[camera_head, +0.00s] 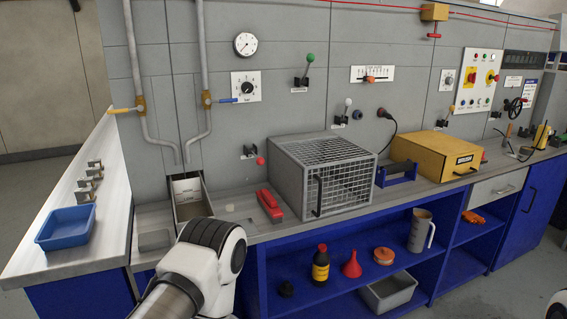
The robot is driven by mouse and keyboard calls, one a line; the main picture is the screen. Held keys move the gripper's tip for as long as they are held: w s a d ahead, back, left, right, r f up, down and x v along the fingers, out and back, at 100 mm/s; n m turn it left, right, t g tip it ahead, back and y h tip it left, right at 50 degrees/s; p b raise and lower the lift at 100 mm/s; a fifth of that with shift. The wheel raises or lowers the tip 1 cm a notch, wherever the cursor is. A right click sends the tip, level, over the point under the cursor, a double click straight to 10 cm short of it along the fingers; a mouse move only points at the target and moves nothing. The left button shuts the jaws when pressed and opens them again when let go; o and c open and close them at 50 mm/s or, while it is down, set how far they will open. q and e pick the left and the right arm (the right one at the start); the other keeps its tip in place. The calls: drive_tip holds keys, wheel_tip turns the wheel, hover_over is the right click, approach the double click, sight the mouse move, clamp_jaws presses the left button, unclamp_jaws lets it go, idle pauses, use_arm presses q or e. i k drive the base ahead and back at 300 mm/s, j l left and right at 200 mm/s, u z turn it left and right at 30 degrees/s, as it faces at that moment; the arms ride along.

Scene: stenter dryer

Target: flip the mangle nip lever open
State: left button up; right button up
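Several small levers stand on the grey machine panel (290,30). One lever has a green knob (310,58) and tilts up, with a label plate below it. One has a white knob (348,102) and points up. One has a red knob (260,161) and points down to the right, low on the panel above the bench. Their labels are too small to read, so I cannot tell which is the mangle nip lever. A white and dark joint of one of my arms shows at the bottom, left of centre, below these levers. Neither gripper is in view.
The bench holds a grey mesh guard box (325,170), a yellow box (436,155), a red tool (269,204) and a blue tray (66,227). An open trough (189,198) lies below two pipes. The blue shelf (440,272) holds bottles and a funnel.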

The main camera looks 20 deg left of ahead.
sight(260, 161)
drive_tip(key=k+l+u, duration=0.2)
drive_tip(key=l+u, duration=0.25)
drive_tip(key=k+l+u, duration=0.2)
drive_tip(key=u, duration=0.3)
drive_tip(key=i+l+u, duration=0.1)
drive_tip(key=i+u, duration=0.15)
drive_tip(key=i, duration=0.2)
